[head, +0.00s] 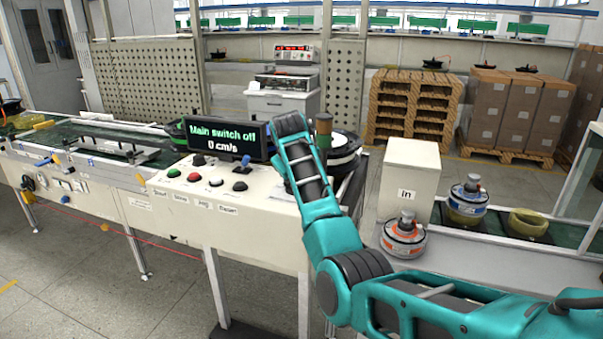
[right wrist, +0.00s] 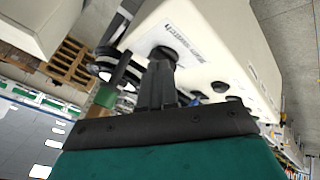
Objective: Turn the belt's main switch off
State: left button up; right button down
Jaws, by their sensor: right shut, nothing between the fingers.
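The control box (head: 140,205) has a cream top with several buttons and knobs. Its display (head: 224,138) reads "Main switch off" and "0 cm/s". My right arm covers the right end of the box in the head view, hiding the main switch and my fingertips there. In the right wrist view, the dark round main switch (right wrist: 163,52) sits beside its "Main switch" label on the cream panel. My right gripper (right wrist: 160,66) is shut and empty, its fingertips at the switch; I cannot tell whether they touch it. My left gripper is not in view.
A green button (head: 173,172), a red button (head: 193,177) and a blue lever (head: 245,161) stand left of my right arm. A brown-and-green post (head: 323,130) rises just behind it. A white "in" box (head: 410,170) and motors (head: 404,240) stand to the right.

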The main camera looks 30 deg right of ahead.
jog(key=shift+s+r, duration=0.45)
jog(key=shift+r, duration=0.05)
jog(key=s+a+f+y, duration=0.1)
jog(key=s+a+f, duration=0.1)
jog(key=s+f, duration=0.7)
jog(key=s+a+f, duration=0.3)
jog(key=s+f, duration=0.5)
jog(key=s, duration=0.1)
jog(key=s+a+f+g+y, duration=0.1)
jog(key=s+a, duration=0.2)
jog(key=s, duration=0.5)
jog(key=s+a+n+y, duration=0.15)
jog(key=s+a, duration=0.25)
jog(key=s, duration=0.4)
jog(key=s+a+f+m+g+y, duration=0.1)
jog(key=s+a+y, duration=0.15)
jog(key=s, duration=0.55)
jog(key=w+a+f+n+t, duration=0.1)
jog(key=w+a+f+t, duration=0.2)
jog(key=w+f+t, duration=0.4)
notch_tip(320, 180, down, 2)
jog(key=shift+w+f+y, duration=0.1)
jog(key=shift+w+y, duration=0.2)
jog(key=shift+w, duration=0.1)
